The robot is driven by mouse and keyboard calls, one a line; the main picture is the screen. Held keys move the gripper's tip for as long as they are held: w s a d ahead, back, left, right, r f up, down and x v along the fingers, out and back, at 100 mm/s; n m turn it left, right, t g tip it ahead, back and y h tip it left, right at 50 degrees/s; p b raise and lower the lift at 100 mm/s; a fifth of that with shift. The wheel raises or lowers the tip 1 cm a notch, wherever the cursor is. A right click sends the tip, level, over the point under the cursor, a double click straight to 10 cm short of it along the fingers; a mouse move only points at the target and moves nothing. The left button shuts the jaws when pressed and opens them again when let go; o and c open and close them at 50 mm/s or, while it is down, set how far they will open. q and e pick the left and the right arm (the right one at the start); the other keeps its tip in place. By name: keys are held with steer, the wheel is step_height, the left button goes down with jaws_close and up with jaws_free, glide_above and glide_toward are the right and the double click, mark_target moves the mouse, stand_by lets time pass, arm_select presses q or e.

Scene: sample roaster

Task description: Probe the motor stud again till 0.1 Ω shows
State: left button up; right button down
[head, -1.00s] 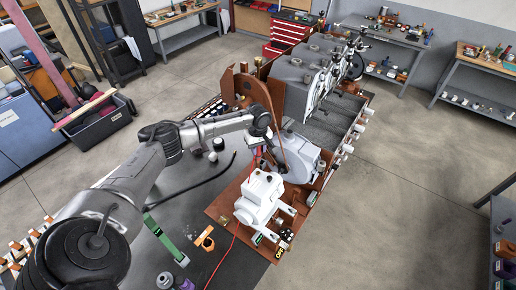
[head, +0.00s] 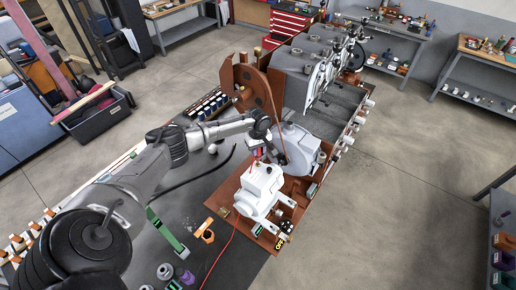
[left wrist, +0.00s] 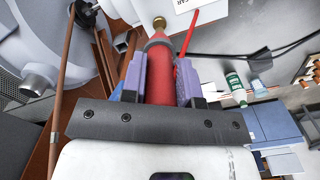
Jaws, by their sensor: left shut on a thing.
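The white motor (head: 262,183) sits on the brown base plate of the roaster. My left gripper (head: 257,152) is above the motor's far end, its fingers pointing down. My right gripper is not in view.
A red lead (head: 222,262) runs over the dark bench top to the motor area. The grey roaster body (head: 305,75) stands behind. A green strip (head: 166,233), an orange piece (head: 207,229) and a black hose lie left of the motor. Open floor is to the right.

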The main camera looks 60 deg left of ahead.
arm_select(q)
steer(key=shift+p, duration=0.9)
stand_by(1.1)
steer(key=shift+f, duration=0.3)
stand_by(0.4)
steer(key=shift+f, duration=0.3)
stand_by(0.5)
step_height(320, 180, up, 3)
steer(key=shift+f+p, duration=0.2)
steer(key=shift+p, duration=0.9)
steer(key=shift+r, duration=2.2)
